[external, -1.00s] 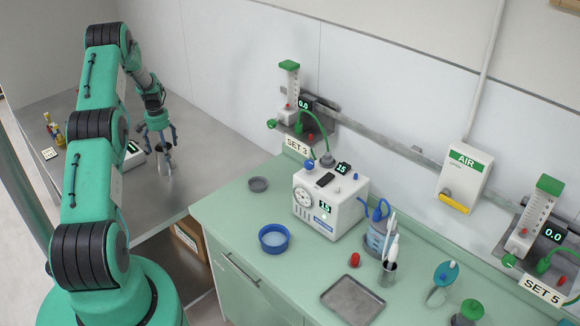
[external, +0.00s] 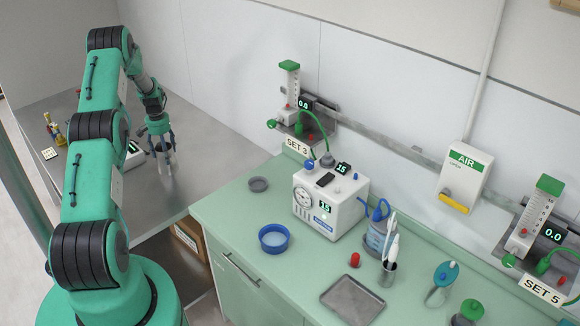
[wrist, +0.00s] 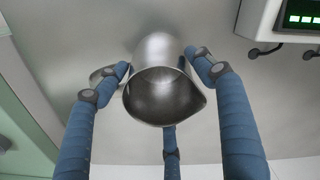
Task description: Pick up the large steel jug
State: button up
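The large steel jug (external: 170,155) stands upright on the steel table at the left in the external view. In the wrist view the jug (wrist: 163,95) shows its open mouth, with a spout at the right of the rim. Part of a handle (wrist: 97,76) shows behind the left finger. My three-fingered gripper (external: 161,148) reaches down over the jug from above. In the wrist view its blue fingers (wrist: 164,68) stand around the jug, with the left and right tips close against its sides. The third finger is partly hidden behind the rim.
A white device with a green display (wrist: 300,15) stands close to the jug. Small bottles (external: 53,129) stand at the table's far left. The green counter (external: 225,205) edges the steel table on the right, carrying a blue dish (external: 273,239) and a white machine (external: 328,205).

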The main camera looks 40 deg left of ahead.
jog(key=c, duration=0.9)
jog(key=shift+o, duration=0.2)
jog(key=shift+r, duration=0.35)
jog(key=s+d+r+b, duration=0.2)
jog(key=s+d+r, duration=0.2)
jog(key=s+d, duration=0.5)
jog(key=shift+s+d+r, duration=0.15)
jog(key=shift+s+d, duration=0.1)
jog(key=shift+d, duration=1.55)
dwell(1.5)
